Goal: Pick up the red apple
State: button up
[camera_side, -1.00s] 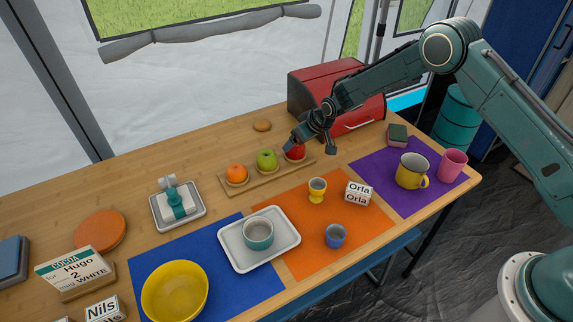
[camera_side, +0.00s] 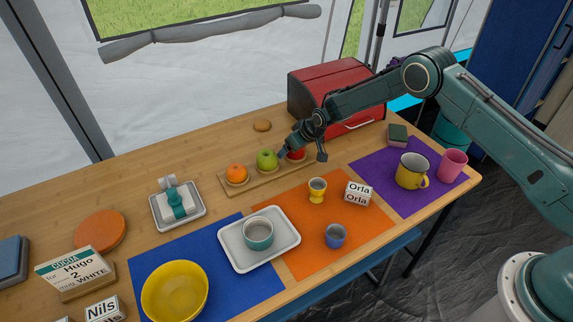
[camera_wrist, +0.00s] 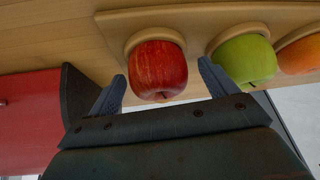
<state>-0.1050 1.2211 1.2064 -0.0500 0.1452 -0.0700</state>
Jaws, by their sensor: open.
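The red apple (camera_wrist: 158,70) sits in a round holder at the end of the wooden fruit board (camera_wrist: 195,17). In the side view the red apple (camera_side: 297,154) is partly hidden by my gripper (camera_side: 302,155). In the wrist view my gripper (camera_wrist: 165,88) is open, with one finger to each side of the apple's near part. I cannot tell whether the fingers touch it. The right finger lies close to the green apple (camera_wrist: 246,60).
An orange (camera_side: 237,173) sits beyond the green apple on the same board. The red bread box (camera_side: 312,86) stands close behind my gripper. An egg cup (camera_side: 317,190) and a white block marked Orla (camera_side: 358,193) stand in front on the orange mat.

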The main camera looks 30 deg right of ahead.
dwell(0.5)
jog(key=c, duration=1.1)
jog(key=shift+r, duration=0.2)
jog(key=shift+c, duration=0.2)
notch_tip(320, 180, up, 20)
jog(key=shift+f, duration=0.15)
